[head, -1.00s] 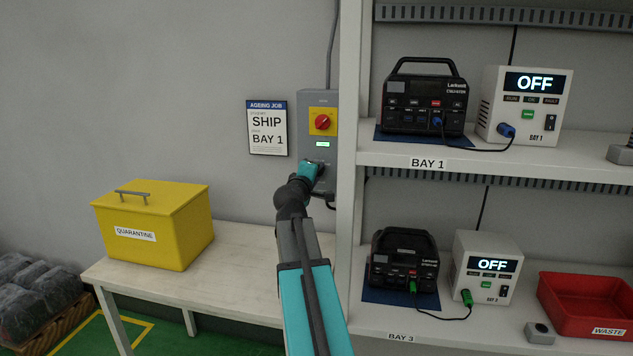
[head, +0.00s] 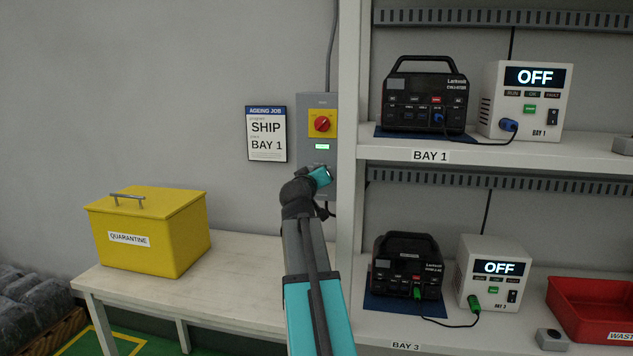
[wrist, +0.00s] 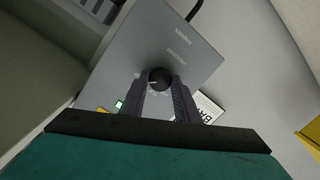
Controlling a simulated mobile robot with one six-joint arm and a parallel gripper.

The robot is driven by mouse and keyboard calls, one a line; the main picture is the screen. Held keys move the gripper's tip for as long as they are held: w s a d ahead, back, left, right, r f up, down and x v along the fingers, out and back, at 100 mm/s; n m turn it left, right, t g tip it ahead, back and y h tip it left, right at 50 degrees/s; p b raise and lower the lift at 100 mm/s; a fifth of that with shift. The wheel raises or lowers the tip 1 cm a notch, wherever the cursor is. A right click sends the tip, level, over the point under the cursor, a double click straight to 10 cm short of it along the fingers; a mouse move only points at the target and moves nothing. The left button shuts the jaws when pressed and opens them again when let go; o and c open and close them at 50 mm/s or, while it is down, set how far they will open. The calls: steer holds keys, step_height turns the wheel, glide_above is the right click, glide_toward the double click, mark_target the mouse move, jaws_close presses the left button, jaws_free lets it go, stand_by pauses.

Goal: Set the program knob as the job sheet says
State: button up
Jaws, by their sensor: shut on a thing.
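The job sheet (head: 266,134) on the wall reads "AGEING JOB", "SHIP", "BAY 1". The grey control box (head: 312,100) to its right bears a red rotary switch on a yellow plate (head: 322,123) and a small lit green display (head: 322,147). In the wrist view the black program knob (wrist: 159,79) with a pale pointer mark sits between my gripper's fingers (wrist: 161,88), which are shut on it. In the head view my gripper (head: 322,174) is at the lower part of the box and hides the knob.
A shelf right of the box holds a power station (head: 426,100) and tester (head: 521,100) in bay 1, with another pair below in bay 3. Both testers show "OFF". A yellow quarantine box (head: 150,232) stands on the bench (head: 235,275). A red waste bin (head: 592,305) is lower right.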

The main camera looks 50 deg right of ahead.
stand_by(0.3)
steer(key=o, duration=1)
steer(key=shift+o, duration=0.2)
steer(key=shift+a, duration=0.1)
steer(key=v, duration=1.3)
steer(key=shift+s+a+p, duration=0.15)
steer(key=shift+a+p, duration=0.1)
steer(key=shift+p, duration=0.15)
steer(key=shift+f, duration=0.1)
